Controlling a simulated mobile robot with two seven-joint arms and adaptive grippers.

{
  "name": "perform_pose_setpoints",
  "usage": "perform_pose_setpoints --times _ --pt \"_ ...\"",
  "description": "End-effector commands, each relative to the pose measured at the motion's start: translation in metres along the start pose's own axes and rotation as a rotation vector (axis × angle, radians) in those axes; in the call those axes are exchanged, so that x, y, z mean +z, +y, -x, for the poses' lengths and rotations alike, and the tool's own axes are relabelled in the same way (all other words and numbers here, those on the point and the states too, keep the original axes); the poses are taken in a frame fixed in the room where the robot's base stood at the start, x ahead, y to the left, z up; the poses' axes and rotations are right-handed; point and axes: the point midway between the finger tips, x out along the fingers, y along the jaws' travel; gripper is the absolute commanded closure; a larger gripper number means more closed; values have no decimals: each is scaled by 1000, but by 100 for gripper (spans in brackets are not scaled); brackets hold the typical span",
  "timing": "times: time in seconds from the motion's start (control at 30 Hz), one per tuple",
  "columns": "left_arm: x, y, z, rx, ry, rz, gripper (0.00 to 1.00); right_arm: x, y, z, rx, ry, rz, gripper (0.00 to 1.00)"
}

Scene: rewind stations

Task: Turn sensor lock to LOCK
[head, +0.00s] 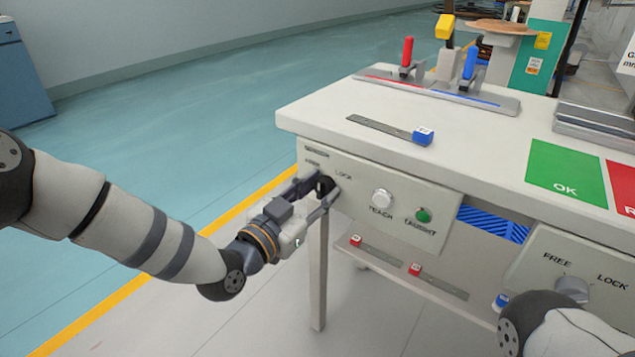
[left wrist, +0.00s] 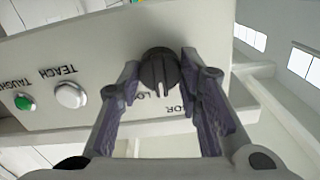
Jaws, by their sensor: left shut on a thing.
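The sensor lock is a black round knob (head: 325,186) on the left end of the pale front panel (head: 365,180), beside the words FREE and LOCK. It also shows in the left wrist view as a ridged dark knob (left wrist: 158,68). My left gripper (head: 322,188) has its fingers on either side of the knob and is shut on it. In the left wrist view the panel is upside down. The knob's light mark points down there, towards the lettering, which is partly hidden by a finger. My right gripper is not in view.
A white TEACH button (head: 382,199) and a green TAUGHT button (head: 423,215) sit right of the knob. Another FREE/LOCK knob (head: 573,287) is on the right panel, close to my right arm. Clamps with red (head: 407,52) and blue (head: 470,62) handles stand on the bench.

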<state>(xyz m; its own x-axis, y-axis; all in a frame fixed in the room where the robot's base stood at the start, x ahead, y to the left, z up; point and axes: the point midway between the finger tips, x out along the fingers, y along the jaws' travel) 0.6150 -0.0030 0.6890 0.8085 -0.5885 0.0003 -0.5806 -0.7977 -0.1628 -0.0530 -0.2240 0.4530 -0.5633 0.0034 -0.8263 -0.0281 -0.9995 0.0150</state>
Motion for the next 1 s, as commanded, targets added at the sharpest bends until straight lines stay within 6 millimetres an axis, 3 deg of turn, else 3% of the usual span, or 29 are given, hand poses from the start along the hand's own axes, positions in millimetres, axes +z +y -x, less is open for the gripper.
perform_pose_setpoints --times 0.6,1.0 --pt "-2 1 0 1 1 -540 96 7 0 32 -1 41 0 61" --pt "0 1 0 -1 0 -718 96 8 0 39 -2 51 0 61"
